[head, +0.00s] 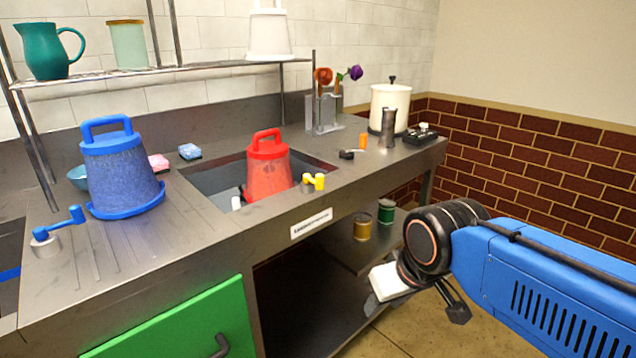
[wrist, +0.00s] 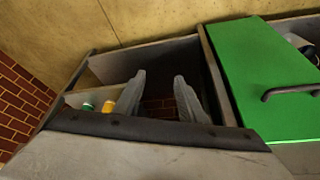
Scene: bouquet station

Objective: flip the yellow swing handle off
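The yellow swing handle (head: 314,182) sits on the counter's front strip, just right of the red bucket, on a small grey base. It is small in the head view, and its exact turn is hard to tell. It does not show in the wrist view. My gripper (wrist: 160,77) has its two grey fingers apart with nothing between them. In the head view my wrist is in front of the counter, lower and to the right of the yellow handle, well clear of it.
A red bucket (head: 268,172) stands in the sink. A blue bucket (head: 122,180) and a blue swing handle (head: 62,230) are further left. Spools (head: 362,227) stand on the lower shelf. A green door (head: 190,325) is below the counter. Open floor lies below my arm.

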